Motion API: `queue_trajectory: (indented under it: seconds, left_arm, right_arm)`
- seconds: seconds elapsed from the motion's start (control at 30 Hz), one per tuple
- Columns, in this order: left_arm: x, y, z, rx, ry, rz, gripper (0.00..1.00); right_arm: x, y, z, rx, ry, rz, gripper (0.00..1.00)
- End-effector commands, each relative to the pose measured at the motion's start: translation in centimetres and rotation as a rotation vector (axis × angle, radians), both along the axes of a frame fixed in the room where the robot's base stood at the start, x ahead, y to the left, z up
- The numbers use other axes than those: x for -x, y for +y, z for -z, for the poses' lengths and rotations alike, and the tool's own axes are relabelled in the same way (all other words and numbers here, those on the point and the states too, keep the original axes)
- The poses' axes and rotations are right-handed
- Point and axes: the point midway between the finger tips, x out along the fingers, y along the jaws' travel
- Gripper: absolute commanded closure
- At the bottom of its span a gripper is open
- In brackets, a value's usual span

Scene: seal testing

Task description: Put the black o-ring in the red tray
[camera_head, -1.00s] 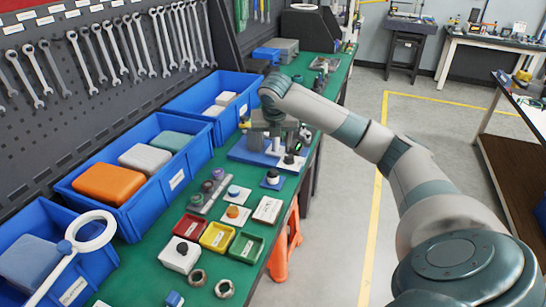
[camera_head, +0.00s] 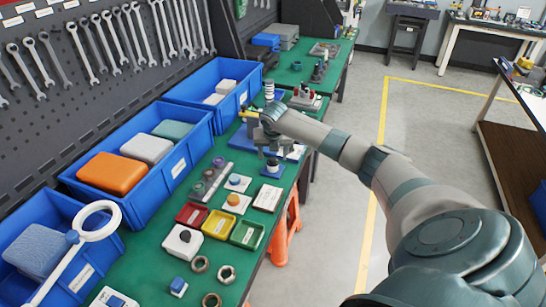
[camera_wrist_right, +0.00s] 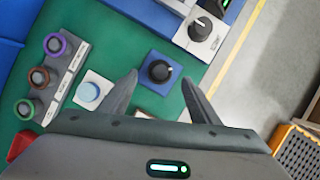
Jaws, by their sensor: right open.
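The red tray (camera_head: 184,221) is on the green bench, left of the yellow tray (camera_head: 219,224) and green tray (camera_head: 247,232). A red edge (camera_wrist_right: 18,146) shows at the lower left of the right wrist view. My right gripper (camera_head: 271,152) is open and empty above the black round piece on a blue square base (camera_head: 272,167). My left gripper is not in view.
A grey strip (camera_wrist_right: 69,84) with several coloured-ringed posts and a white block with a light-blue button (camera_wrist_right: 89,92) lie left of the fingers. Blue bins (camera_head: 205,138) line the bench's back. Metal rings (camera_head: 226,274) lie at the near end. A white panel with a knob (camera_wrist_right: 201,34) is ahead.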

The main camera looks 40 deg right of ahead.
Motion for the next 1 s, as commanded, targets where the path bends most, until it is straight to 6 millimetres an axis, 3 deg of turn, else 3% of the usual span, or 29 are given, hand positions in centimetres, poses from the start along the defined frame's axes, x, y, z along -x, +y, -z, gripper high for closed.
queue_trajectory:
  seconds: [0.3, 0.67, 0.87, 0.97, 1.0]
  left_arm:
    - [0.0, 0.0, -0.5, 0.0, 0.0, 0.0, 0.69]
    - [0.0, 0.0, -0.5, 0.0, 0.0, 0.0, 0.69]
    - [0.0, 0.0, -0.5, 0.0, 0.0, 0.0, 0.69]
    - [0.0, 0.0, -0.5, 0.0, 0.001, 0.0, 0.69]
    - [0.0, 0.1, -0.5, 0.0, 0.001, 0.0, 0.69]
  right_arm:
    - [-0.8, -0.7, 2.6, 0.001, 0.001, 0.0, 0.43]
    - [-0.9, -0.8, 2.9, 0.001, 0.001, 0.0, 0.43]
    - [-0.9, -0.8, 2.9, 0.001, 0.001, 0.0, 0.86]
    - [-0.9, -0.8, 2.9, 0.001, 0.001, 0.0, 0.87]
    - [-0.9, -0.8, 2.9, 0.001, 0.001, 0.0, 0.69]
